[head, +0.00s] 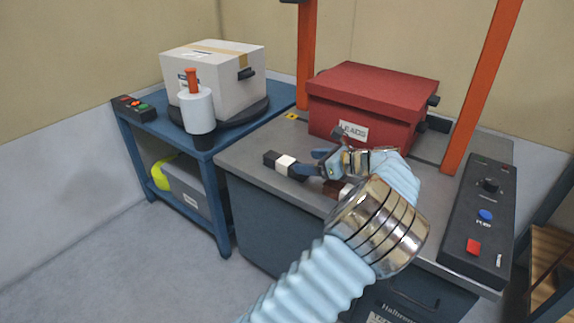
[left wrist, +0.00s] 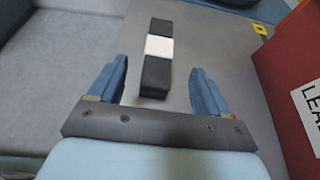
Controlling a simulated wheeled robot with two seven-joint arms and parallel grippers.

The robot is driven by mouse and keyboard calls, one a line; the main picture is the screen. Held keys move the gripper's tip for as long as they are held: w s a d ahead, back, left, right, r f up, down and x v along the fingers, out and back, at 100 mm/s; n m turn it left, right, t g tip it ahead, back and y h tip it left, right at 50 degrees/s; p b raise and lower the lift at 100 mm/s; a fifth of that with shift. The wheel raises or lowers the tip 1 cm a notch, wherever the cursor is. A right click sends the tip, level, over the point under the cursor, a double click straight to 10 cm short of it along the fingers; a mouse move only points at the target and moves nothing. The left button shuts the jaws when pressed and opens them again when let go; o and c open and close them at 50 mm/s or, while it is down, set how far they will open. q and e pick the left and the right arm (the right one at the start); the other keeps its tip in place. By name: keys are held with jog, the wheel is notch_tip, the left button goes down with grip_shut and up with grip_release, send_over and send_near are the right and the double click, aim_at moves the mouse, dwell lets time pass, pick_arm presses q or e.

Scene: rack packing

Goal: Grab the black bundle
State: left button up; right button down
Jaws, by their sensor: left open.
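The black bundle (head: 271,158) is a short black bar with a white band around its middle. It lies flat on the grey worktop, left of the red box. My left gripper (head: 313,162) is open and empty, just right of the bundle in the head view. In the left wrist view the bundle (left wrist: 157,73) points away from the gripper, and its near end shows between the two blue fingers (left wrist: 159,80). I cannot tell how high the fingers are above the worktop. My right gripper is not in view.
The red box (head: 365,92) with a white label stands behind the gripper on the grey worktop (head: 250,150). Orange posts (head: 483,85) rise on both sides. A control panel (head: 478,220) is at right. A blue table (head: 150,128) at left holds a white carton (head: 225,75).

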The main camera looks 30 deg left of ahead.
aim_at(287, 160)
pick_arm(q)
jog(key=x, duration=0.7)
jog(key=shift+a+f, duration=0.15)
jog(key=shift+c, duration=0.2)
jog(key=c, duration=1.2)
jog(key=shift+o, duration=0.2)
